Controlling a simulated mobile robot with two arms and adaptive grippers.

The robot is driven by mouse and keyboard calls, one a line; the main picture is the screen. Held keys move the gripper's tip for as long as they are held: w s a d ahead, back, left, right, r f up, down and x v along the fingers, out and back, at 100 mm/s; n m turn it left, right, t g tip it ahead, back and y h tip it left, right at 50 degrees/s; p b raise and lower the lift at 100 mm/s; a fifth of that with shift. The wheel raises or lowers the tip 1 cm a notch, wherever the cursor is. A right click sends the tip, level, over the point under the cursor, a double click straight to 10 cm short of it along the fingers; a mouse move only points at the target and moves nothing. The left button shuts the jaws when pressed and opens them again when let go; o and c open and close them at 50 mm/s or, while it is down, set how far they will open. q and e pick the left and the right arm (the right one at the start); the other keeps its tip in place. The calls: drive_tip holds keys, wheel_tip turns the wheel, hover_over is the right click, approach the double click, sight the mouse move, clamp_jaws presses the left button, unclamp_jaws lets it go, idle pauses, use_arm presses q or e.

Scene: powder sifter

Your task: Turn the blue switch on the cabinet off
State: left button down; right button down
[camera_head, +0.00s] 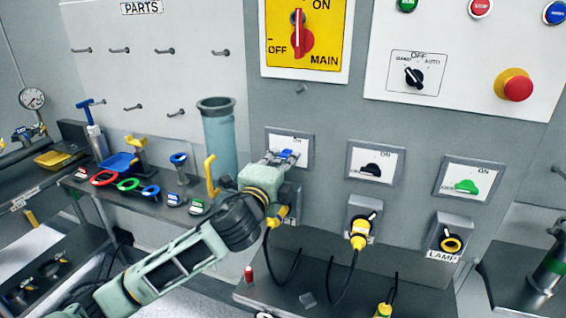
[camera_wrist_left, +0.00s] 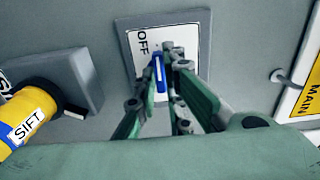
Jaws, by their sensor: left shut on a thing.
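The blue switch (camera_head: 288,154) sits on a white plate in a grey frame (camera_head: 308,140) on the cabinet front. In the left wrist view its blue handle (camera_wrist_left: 158,74) lies between my finger tips, beside the printed word OFF. My left gripper (camera_head: 283,158) is shut on the handle, with the fingers close to the plate. The gripper and arm hide the lower part of the frame in the head view. I cannot tell which mark the handle points to. My right gripper is in neither view.
A black switch (camera_head: 371,170) and a green switch (camera_head: 467,186) are to the right. The yellow MAIN switch (camera_head: 304,35) is above. A blue-grey cylinder (camera_head: 219,140) stands close to the left of my gripper.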

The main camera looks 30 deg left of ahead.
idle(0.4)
use_arm(q)
drive_tip(key=c, duration=1.8)
unclamp_jaws()
drive_tip(key=shift+c, duration=0.2)
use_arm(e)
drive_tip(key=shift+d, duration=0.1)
use_arm(q)
drive_tip(key=shift+s, duration=0.1)
drive_tip(key=v, duration=0.7)
drive_tip(key=shift+s, duration=0.2)
